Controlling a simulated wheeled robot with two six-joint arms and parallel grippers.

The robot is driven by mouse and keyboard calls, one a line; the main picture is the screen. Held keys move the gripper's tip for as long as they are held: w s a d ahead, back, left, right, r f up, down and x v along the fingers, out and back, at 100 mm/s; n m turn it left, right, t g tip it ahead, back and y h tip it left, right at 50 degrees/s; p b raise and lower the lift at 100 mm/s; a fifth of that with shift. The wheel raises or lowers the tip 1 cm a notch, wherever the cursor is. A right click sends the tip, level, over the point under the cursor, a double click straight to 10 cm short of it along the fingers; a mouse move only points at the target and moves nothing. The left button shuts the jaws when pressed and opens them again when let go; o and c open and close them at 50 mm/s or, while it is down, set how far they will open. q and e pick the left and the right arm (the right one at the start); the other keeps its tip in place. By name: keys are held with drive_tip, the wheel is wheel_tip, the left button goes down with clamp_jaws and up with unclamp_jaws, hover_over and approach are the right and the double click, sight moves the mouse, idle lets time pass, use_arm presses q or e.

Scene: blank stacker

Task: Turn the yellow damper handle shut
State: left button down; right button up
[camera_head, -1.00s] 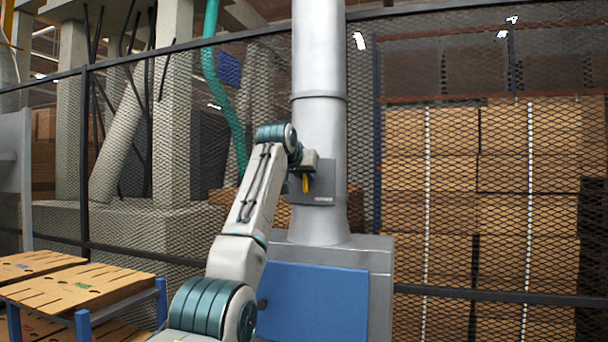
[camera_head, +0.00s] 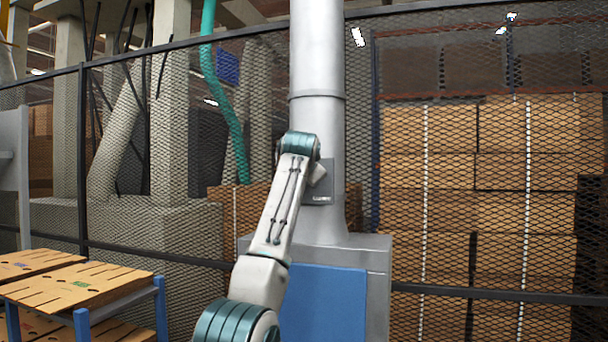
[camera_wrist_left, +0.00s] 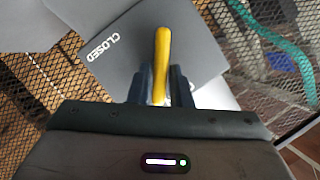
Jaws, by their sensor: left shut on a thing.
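The yellow damper handle (camera_wrist_left: 163,50) shows in the left wrist view as a slim bar between the dark fingers of my left gripper (camera_wrist_left: 160,86). The gripper is shut on it. Behind it is a dark grey plate (camera_wrist_left: 100,62) with the word CLOSED beside the handle. In the head view the plate (camera_head: 323,188) sits on the front of the upright silver duct (camera_head: 317,60), partly covered by my left arm. The handle and the left fingers are hidden there behind the wrist. My right gripper is not in view.
The duct rises from a grey cabinet (camera_head: 378,262) with a blue front panel (camera_head: 335,305). A mesh fence (camera_head: 480,290) stands behind, with stacked cardboard beyond it. A blue-framed rack (camera_head: 160,298) with flat brown sheets (camera_head: 85,284) is at lower left.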

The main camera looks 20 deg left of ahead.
use_arm(q)
drive_tip(key=m+t+y, duration=0.1)
drive_tip(key=m, duration=0.1)
drive_tip(key=m+y+b, duration=0.1)
drive_tip(key=m, duration=0.2)
drive_tip(key=f+m+t+y+b, duration=0.1)
drive_tip(key=m, duration=0.2)
drive_tip(key=shift+d+t, duration=0.25)
drive_tip(key=shift+t, duration=0.05)
idle(0.6)
drive_tip(key=c, duration=1.4)
unclamp_jaws()
drive_tip(key=shift+c, duration=0.2)
